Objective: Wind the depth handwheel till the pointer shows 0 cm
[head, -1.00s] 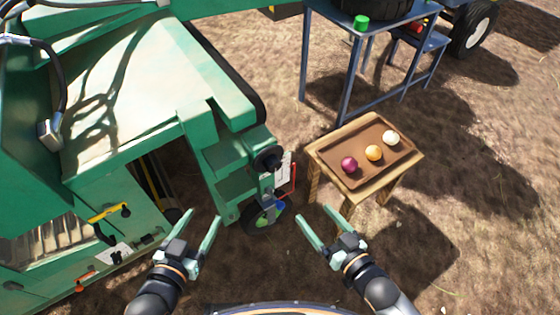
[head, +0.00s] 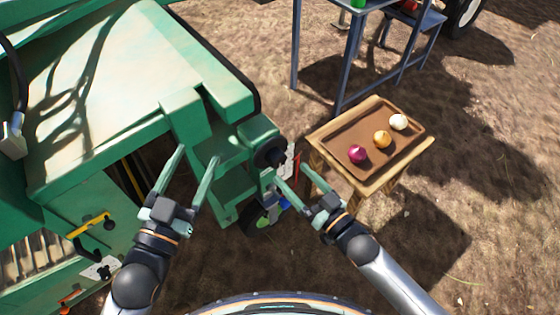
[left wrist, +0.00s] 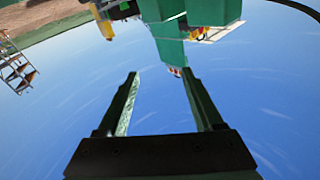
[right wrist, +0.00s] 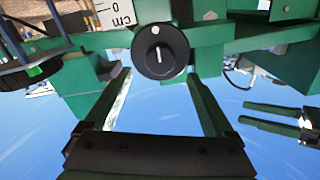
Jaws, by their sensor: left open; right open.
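The depth handwheel (head: 268,150) is a round black knob on the green machine's corner post. In the right wrist view the handwheel (right wrist: 160,52) shows its face with a white mark, just beyond and between the fingertips. A white scale plate (right wrist: 117,14) beside it reads "cm" and "0", partly cut off by the frame; I cannot make out the pointer. My right gripper (head: 291,174) is open and empty, just below and right of the handwheel. My left gripper (head: 196,158) is open and empty, left of the handwheel, in front of the green machine.
The green machine (head: 100,90) fills the left, with a yellow lever (head: 88,226) on its side. A small wooden table (head: 322,132) with a tray of three onions stands right of the handwheel. A blue metal stand (head: 350,60) is behind it. Bare ground lies to the right.

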